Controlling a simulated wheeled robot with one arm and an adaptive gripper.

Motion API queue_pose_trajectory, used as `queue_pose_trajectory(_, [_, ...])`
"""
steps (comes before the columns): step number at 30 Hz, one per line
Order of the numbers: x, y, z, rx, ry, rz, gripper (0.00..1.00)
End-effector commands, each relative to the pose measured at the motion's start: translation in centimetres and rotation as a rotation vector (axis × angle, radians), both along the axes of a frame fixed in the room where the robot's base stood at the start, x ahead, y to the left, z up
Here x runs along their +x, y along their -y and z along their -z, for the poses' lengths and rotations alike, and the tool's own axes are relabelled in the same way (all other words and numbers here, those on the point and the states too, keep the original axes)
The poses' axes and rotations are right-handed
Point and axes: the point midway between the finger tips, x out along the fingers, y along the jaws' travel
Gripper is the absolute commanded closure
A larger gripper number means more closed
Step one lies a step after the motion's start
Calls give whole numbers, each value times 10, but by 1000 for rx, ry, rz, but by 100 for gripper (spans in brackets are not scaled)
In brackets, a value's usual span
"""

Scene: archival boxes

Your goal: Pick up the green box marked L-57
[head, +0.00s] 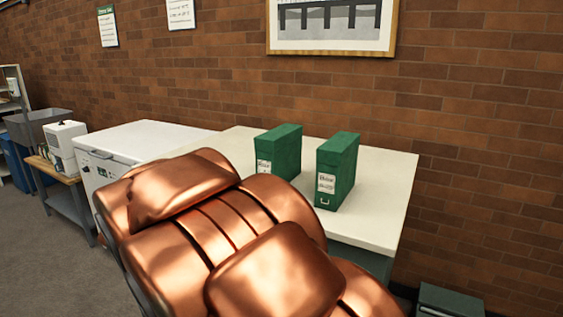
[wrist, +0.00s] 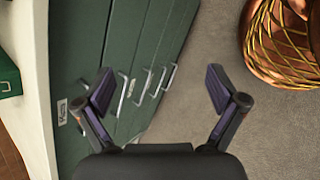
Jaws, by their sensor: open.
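Two green boxes stand upright on the white table, a left box (head: 279,151) and a right box (head: 337,171). Each has a white label on its front, too small to read, so I cannot tell which is L-57. My copper arm covers the lower middle of the head view and hides part of the table. In the wrist view my gripper (wrist: 162,92) is open and empty, its fingers wide apart, over the grey floor and a green drawer cabinet. A piece of a green box (wrist: 8,75) shows at the left edge of that view.
The white table (head: 380,215) is clear to the right of the boxes. A green drawer cabinet (wrist: 125,60) with several metal handles stands below its edge. A white chest (head: 135,138) adjoins at left. Another green object (head: 450,300) lies low at the right. A brick wall is behind.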

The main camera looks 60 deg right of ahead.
Motion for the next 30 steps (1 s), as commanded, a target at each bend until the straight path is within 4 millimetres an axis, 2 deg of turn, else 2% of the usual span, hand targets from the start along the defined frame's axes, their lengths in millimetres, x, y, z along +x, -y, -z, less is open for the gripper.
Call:
queue_pose_trajectory(1, [11, 32, -8, -73, -47, -48, 0])
queue_pose_trajectory(6, [53, 126, -53, -311, -256, -257, 0])
queue_pose_trajectory(9, [79, 171, -79, -433, -413, -377, 0])
queue_pose_trajectory(12, [109, 208, -102, -538, -573, -492, 0])
queue_pose_trajectory(16, [142, 241, -120, -631, -758, -613, 0])
queue_pose_trajectory(21, [170, 261, -130, -696, -911, -706, 0])
queue_pose_trajectory(30, [178, 285, -134, -713, -950, -731, 0])
